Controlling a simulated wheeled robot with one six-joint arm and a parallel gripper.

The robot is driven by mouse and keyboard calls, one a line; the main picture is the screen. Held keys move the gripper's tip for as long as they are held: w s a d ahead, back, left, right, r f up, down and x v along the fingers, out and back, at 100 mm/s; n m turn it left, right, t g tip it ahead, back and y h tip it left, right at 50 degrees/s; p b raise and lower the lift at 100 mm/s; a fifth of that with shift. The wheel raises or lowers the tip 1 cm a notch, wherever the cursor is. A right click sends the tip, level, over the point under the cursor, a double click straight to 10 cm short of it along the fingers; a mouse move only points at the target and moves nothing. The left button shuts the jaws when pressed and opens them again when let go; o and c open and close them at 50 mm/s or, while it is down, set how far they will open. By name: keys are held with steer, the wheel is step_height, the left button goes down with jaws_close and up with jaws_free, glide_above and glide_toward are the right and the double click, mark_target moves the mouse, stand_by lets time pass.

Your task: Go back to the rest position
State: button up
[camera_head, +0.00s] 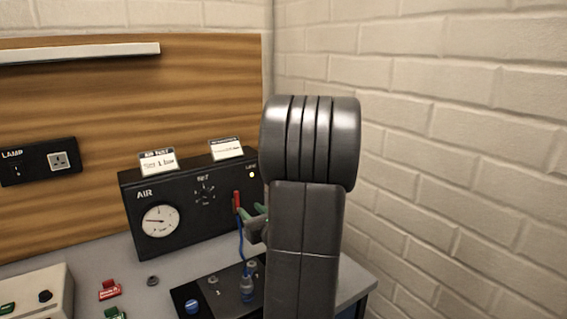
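My gripper (254,212) shows two green fingertips just left of my dark arm, in front of the AIR box. The fingertips stand apart with a gap between them, and nothing shows in that gap. A red plug or handle (237,201) is on the right part of the box's front, right by the left fingertip; I cannot tell whether they touch. A blue hose (241,240) runs down from it to a blue fitting (247,284) on a dark panel. My arm hides part of the bench and the box's right side.
The black AIR box (185,240) carries a gauge (160,221), a dial (204,194), a lit lamp and two cards. Red (110,290) and green pieces lie on the grey bench (60,258). A LAMP panel (38,161) is on the wooden board. A brick wall (460,150) stands at right.

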mark_target(237, 197)
steer(key=p+x, duration=0.1)
steer(key=x, duration=0.8)
steer(key=shift+p, duration=0.3)
